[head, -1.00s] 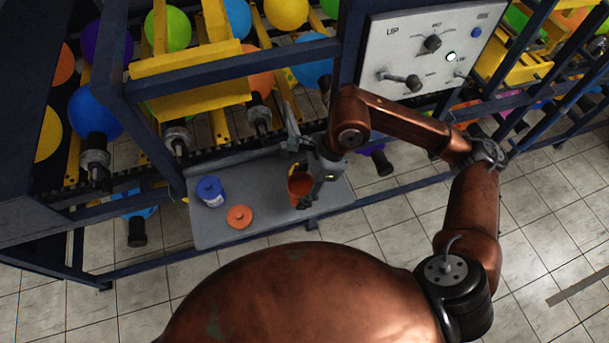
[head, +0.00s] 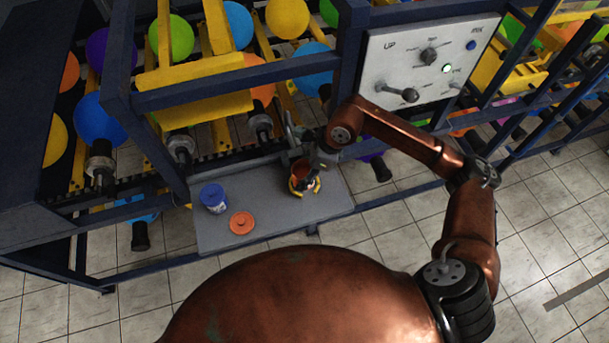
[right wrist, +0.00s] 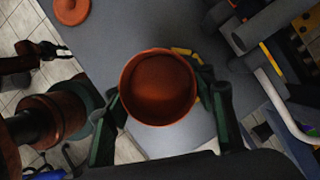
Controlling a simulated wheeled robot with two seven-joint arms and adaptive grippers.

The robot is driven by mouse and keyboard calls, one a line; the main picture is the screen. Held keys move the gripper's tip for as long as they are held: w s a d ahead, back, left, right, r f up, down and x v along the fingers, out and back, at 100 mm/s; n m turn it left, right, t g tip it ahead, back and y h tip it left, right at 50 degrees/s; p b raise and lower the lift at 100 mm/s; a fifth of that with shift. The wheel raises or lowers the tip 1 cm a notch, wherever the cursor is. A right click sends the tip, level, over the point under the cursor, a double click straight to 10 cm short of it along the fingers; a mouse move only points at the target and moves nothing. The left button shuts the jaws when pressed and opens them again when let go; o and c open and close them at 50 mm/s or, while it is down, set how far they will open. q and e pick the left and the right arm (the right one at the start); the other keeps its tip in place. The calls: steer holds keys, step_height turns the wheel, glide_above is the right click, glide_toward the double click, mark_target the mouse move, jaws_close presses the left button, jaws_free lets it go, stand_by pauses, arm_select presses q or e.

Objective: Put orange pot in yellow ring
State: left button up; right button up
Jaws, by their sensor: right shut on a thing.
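The orange pot (head: 300,168) is held upright by my right gripper (head: 308,172) over the back right of the grey shelf. The right wrist view looks into the empty pot (right wrist: 160,85), with a dark green finger on each side of it. The yellow ring (head: 304,188) shows just below the pot in the head view, partly hidden by the gripper. Only bits of it show beside the pot in the right wrist view (right wrist: 183,51). I cannot tell whether the pot is above or inside it. My left gripper (right wrist: 62,50) seems to show at the left of the wrist view, its fingers unclear.
A control panel (head: 430,55) is at the upper right. Dark blue frame bars and balloon holders lie behind the shelf.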

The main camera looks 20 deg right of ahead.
mark_target(304, 175)
steer(key=shift+w+d+f, duration=0.2)
steer(key=shift+w+f, duration=0.25)
steer(key=shift+f, duration=0.15)
steer(key=shift+w+d+f, duration=0.2)
steer(key=shift+w+f, duration=0.2)
steer(key=shift+f, duration=0.15)
step_height(304, 175, down, 3)
steer(key=shift+p, duration=0.85)
steer(key=shift+f, duration=0.1)
steer(key=shift+f+b, duration=0.15)
steer(key=shift+b, duration=0.15)
steer(key=o, duration=1.4)
steer(key=shift+c, duration=0.2)
steer(key=shift+r+p, duration=0.3)
steer(key=shift+r, duration=0.05)
steer(key=b+v, duration=0.2)
steer(key=v, duration=0.9)
steer(key=shift+r+b, duration=0.35)
steer(key=shift+b, duration=0.05)
